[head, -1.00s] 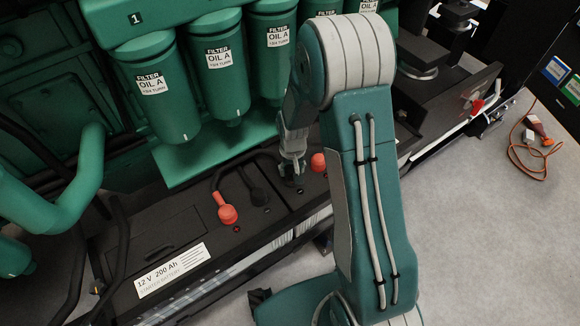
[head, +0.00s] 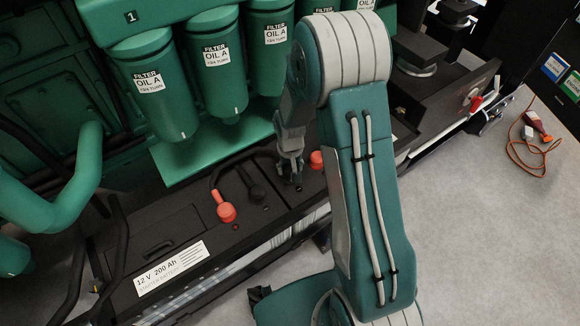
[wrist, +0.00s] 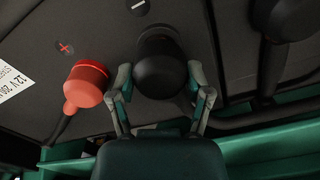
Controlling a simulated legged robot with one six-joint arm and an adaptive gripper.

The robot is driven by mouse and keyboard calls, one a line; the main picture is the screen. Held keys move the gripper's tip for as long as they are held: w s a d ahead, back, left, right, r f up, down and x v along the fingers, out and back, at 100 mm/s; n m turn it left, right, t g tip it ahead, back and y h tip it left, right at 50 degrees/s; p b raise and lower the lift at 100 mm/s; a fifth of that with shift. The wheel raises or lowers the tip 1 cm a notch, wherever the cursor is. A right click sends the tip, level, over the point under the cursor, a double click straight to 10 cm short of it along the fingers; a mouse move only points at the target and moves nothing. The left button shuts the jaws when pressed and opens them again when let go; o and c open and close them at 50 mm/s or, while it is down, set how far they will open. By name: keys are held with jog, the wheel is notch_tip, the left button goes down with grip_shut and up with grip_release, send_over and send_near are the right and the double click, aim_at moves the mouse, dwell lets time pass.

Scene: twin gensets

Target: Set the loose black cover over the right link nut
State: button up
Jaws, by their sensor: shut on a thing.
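The loose black cover (wrist: 160,68) sits between my two fingertips in the wrist view, and my gripper (wrist: 161,86) is shut on it. In the head view my gripper (head: 292,172) is low over the battery top, left of the right red cover (head: 316,160). That red cover also shows left of the black cover in the wrist view (wrist: 86,84), beside a plus mark. The right link nut is not visible, and I cannot tell whether the black cover rests over it or is held just above.
On the left battery (head: 170,269) are another red cover (head: 226,212) and a black cover (head: 256,194). Green oil filters (head: 216,70) hang close behind the gripper. A dark cable runs behind the left covers. The grey floor at right is mostly clear, with an orange cord (head: 536,145).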

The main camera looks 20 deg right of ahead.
jog(key=shift+a+f, duration=0.15)
jog(key=shift+f, duration=0.2)
jog(key=shift+f, duration=0.55)
jog(key=o, duration=1)
jog(key=shift+c, duration=0.2)
jog(key=shift+r, duration=0.1)
jog(key=shift+r, duration=3.4)
